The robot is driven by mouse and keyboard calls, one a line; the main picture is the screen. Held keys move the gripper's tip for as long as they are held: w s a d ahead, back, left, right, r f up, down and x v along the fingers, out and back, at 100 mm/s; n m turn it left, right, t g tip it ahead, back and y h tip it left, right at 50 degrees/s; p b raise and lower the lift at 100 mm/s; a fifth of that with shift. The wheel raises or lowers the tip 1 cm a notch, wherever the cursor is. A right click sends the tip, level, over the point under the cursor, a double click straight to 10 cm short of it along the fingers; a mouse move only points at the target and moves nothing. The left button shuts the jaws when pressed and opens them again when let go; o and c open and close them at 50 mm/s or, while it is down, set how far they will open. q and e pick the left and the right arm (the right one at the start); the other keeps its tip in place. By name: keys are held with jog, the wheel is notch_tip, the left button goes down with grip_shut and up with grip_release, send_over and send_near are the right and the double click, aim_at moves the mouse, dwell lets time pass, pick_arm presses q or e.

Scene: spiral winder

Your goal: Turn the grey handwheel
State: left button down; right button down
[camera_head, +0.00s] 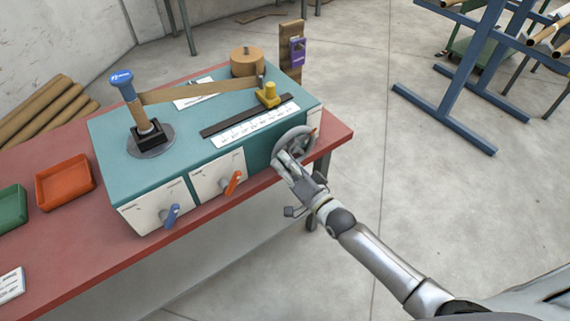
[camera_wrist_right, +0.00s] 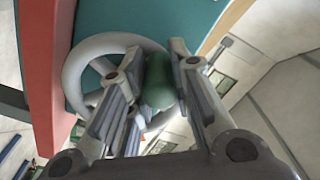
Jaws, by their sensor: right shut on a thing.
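The grey handwheel (camera_head: 303,130) is on the front right of the teal winder machine (camera_head: 180,161). In the right wrist view, its round rim (camera_wrist_right: 100,42) and spokes show against the teal panel. My right gripper (camera_head: 286,163) is at the wheel's lower left side. In the right wrist view its two fingers (camera_wrist_right: 157,62) are on either side of a dark green handle (camera_wrist_right: 158,84) at the wheel, shut on it. The fingers hide part of the wheel and handle. My left gripper is not in view.
Blue (camera_head: 171,214) and orange (camera_head: 233,182) levers stick out of the machine's front, left of the wheel. The red table (camera_head: 120,245) also holds an orange tray (camera_head: 64,181) and a green tray (camera_head: 11,209). The floor right of the table is clear near my arm.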

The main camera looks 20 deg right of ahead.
dwell(0.5)
jog(key=c, duration=1.3)
grip_release()
jog(key=v, duration=1.2)
jog(key=shift+r, duration=0.1)
